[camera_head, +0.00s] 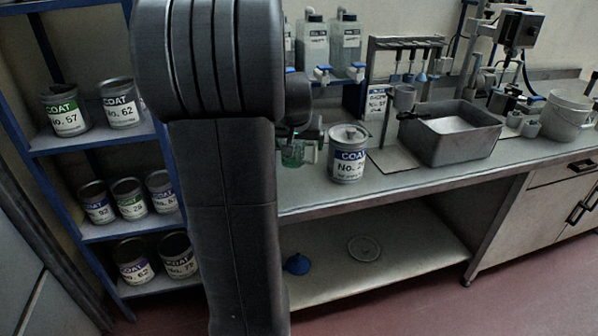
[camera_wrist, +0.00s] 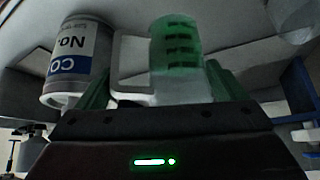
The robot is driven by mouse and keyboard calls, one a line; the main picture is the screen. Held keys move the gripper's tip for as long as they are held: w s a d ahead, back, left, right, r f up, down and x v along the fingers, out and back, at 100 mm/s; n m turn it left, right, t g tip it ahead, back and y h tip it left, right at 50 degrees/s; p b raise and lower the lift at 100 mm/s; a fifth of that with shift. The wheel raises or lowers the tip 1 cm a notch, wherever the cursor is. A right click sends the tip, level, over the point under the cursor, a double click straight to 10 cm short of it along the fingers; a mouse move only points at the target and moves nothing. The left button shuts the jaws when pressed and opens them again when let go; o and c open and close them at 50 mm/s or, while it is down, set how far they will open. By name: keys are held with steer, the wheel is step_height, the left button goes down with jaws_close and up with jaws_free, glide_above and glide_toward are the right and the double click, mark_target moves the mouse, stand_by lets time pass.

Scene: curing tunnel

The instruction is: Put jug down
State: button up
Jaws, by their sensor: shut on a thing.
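In the head view the jug (camera_head: 292,153) is mostly hidden behind my arm, over the left part of the bench (camera_head: 315,196). I cannot tell whether its base touches the bench top. A COAT can (camera_head: 348,155) stands upright just right of it; this can (camera_wrist: 78,60) also shows beside the jug's handle in the wrist view.
A pad (camera_head: 392,160), a grey tub (camera_head: 452,146), a dropper rack (camera_head: 405,45) and a white bucket (camera_head: 566,118) occupy the bench to the right. Bottles (camera_head: 345,45) stand behind. A blue shelf (camera_head: 95,145) of cans is left. Bare bench lies along the front edge.

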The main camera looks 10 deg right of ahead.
mark_target(299, 160)
steer(key=shift+f, duration=2.9)
steer(key=shift+f+b, duration=0.15)
steer(key=shift+b, duration=0.2)
steer(key=o, duration=0.8)
steer(key=shift+f, duration=0.1)
steer(key=shift+c, duration=0.2)
steer(key=shift+o, duration=0.8)
steer(key=shift+s+r, duration=0.15)
steer(key=shift+r, duration=0.35)
steer(key=v, duration=1.1)
steer(key=shift+r+p, duration=0.2)
steer(key=shift+p, duration=0.25)
steer(key=shift+s+a+f, duration=0.1)
steer(key=shift+s+f, duration=0.05)
